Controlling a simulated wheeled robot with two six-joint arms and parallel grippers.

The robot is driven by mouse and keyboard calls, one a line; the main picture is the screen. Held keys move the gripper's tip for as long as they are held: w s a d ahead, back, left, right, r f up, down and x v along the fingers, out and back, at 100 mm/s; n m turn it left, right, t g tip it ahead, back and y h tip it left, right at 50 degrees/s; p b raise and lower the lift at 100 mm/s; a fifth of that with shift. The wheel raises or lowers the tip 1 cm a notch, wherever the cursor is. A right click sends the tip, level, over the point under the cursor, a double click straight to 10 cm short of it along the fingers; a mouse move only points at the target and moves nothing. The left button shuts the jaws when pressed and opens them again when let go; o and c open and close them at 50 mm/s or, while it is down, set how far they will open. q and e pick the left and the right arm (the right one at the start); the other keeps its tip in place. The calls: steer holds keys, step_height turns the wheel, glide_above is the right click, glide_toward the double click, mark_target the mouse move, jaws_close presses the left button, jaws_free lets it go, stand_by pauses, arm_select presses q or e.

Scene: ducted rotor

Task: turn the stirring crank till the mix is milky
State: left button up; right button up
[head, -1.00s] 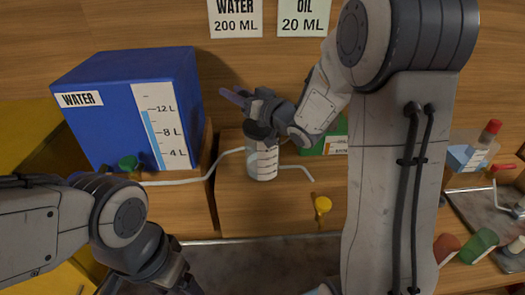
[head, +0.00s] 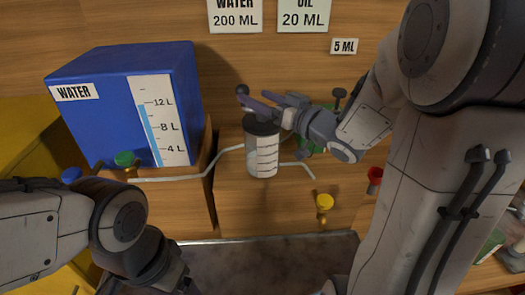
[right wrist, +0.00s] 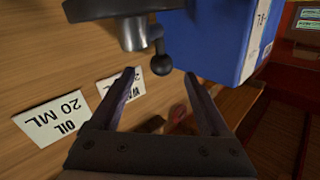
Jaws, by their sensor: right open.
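A clear mixing jar (head: 263,157) with a dark lid and white marks stands on the wooden step, its contents pale grey. A dark ball knob (head: 242,90), which looks like the crank's handle, sits above the lid. In the right wrist view the knob (right wrist: 161,65) hangs from the dark lid part. My right gripper (head: 255,98) is open just above the lid, with the knob close to its tips; in the right wrist view the knob lies between the two fingertips, not clearly gripped. My left gripper (head: 178,278) is low at left, its fingers mostly cut off.
A blue water tank (head: 105,125) stands at left beside a green valve (head: 125,159). A pale pipe (head: 190,178) runs to the jar. A yellow valve (head: 324,203) and a red valve (head: 375,175) are right of it. WATER (head: 235,15) and OIL (head: 303,14) cards hang behind.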

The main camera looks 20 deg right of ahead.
steer(key=shift+v, duration=0.8)
step_height(320, 180, up, 5)
steer(key=p, duration=0.4)
steer(key=shift+p, duration=0.35)
